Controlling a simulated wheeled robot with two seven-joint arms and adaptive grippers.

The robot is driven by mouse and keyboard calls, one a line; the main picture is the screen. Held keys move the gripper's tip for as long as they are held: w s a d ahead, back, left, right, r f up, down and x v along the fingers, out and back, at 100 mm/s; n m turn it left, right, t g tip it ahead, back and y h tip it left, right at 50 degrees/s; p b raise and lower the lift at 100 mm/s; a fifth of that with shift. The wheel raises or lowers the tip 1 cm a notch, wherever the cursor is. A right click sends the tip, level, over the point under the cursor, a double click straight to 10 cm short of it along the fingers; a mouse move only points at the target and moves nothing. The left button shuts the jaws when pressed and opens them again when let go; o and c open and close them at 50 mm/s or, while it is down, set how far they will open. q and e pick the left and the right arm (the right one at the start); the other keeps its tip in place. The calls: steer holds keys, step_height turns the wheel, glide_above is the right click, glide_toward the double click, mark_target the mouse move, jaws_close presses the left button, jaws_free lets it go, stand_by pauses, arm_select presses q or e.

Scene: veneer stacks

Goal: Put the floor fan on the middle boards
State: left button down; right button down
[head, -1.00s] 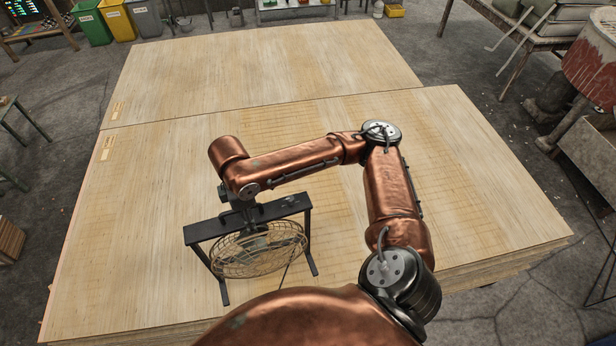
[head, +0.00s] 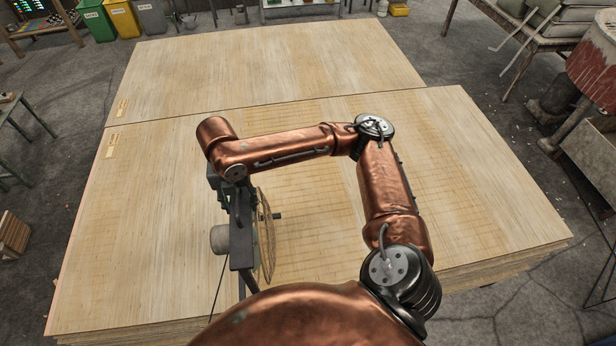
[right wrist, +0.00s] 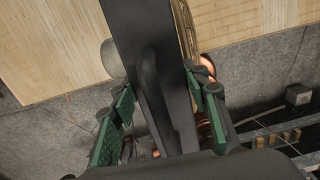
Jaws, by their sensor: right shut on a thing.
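The floor fan shows nearly edge-on in the head view, with a dark frame (head: 241,250), a wire cage (head: 265,235) facing right and a grey motor (head: 219,240) on the left. My right gripper (head: 230,190) is shut on the frame's top bar, partly hidden under my copper wrist. In the right wrist view the green-padded fingers of this gripper (right wrist: 162,112) sit either side of the dark bar (right wrist: 145,40). The fan is over the near board stack (head: 420,200); my arm hides its lower end, so I cannot tell whether it touches. My left gripper is out of view.
A far board stack (head: 270,60) lies behind the near one, with a narrow seam between. Both tops look clear apart from the fan. Coloured bins (head: 122,18) stand at the back left. A cluttered table (head: 540,35) and a red drum (head: 597,55) are at the right.

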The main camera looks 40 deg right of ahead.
steer(key=shift+w+r, duration=0.15)
steer(key=shift+r, duration=0.05)
steer(key=shift+d+f, duration=0.1)
steer(key=shift+d, duration=0.1)
steer(key=p, duration=0.1)
glide_above(262, 196)
step_height(262, 196, down, 4)
steer(key=shift+r, duration=0.15)
steer(key=w+d+f+p, duration=0.1)
steer(key=d+f, duration=0.3)
steer(key=f, duration=0.5)
steer(key=shift+w+d+p, duration=0.25)
steer(key=shift+w+p, duration=0.05)
steer(key=shift+w, duration=0.1)
steer(key=shift+f, duration=0.15)
steer(key=c, duration=1.1)
jaws_free()
steer(key=shift+s+f, duration=0.1)
steer(key=shift+s, duration=0.05)
